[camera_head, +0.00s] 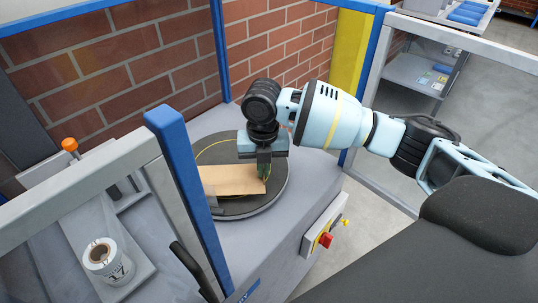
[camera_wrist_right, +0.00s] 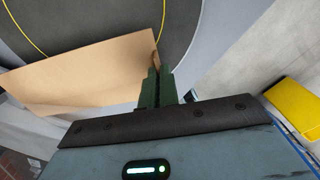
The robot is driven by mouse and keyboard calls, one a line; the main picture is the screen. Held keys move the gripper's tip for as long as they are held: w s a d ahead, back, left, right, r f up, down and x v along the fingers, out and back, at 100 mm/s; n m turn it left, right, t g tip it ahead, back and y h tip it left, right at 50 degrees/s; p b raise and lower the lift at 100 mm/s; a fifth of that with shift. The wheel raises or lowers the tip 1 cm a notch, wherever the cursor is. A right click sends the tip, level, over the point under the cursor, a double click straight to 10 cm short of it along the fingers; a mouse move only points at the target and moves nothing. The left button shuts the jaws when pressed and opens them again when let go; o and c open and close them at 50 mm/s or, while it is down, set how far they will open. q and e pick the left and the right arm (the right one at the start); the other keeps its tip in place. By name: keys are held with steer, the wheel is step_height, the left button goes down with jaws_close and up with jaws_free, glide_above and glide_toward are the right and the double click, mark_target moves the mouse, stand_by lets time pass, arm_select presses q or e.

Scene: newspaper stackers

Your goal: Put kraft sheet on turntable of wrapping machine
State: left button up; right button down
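The kraft sheet (camera_head: 231,180) is a flat brown piece over the turntable (camera_head: 222,153), a dark disc with a thin yellow ring. My right gripper (camera_head: 264,174) points down over the disc at the sheet's right end. In the right wrist view its green fingers (camera_wrist_right: 157,88) are close together on the right edge of the kraft sheet (camera_wrist_right: 85,72), and the turntable (camera_wrist_right: 120,15) shows behind. I cannot tell whether the sheet's underside fully rests on the disc. My left gripper is not in view.
A blue post (camera_head: 183,185) and a clear-panelled frame stand left of the turntable. A red switch (camera_head: 325,240) sits on the machine's front. A yellow panel (camera_head: 350,55) and brick wall stand behind.

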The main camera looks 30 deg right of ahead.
glide_above(277, 164)
steer(key=shift+w+f+b, duration=0.1)
steer(key=shift+f+b, duration=0.25)
steer(key=shift+f, duration=1.95)
steer(key=shift+f, duration=0.15)
steer(key=c, duration=1.6)
jaws_free()
steer(key=shift+c, duration=0.2)
step_height(277, 164, up, 12)
steer(key=shift+r+p, duration=0.25)
steer(key=shift+p, duration=0.05)
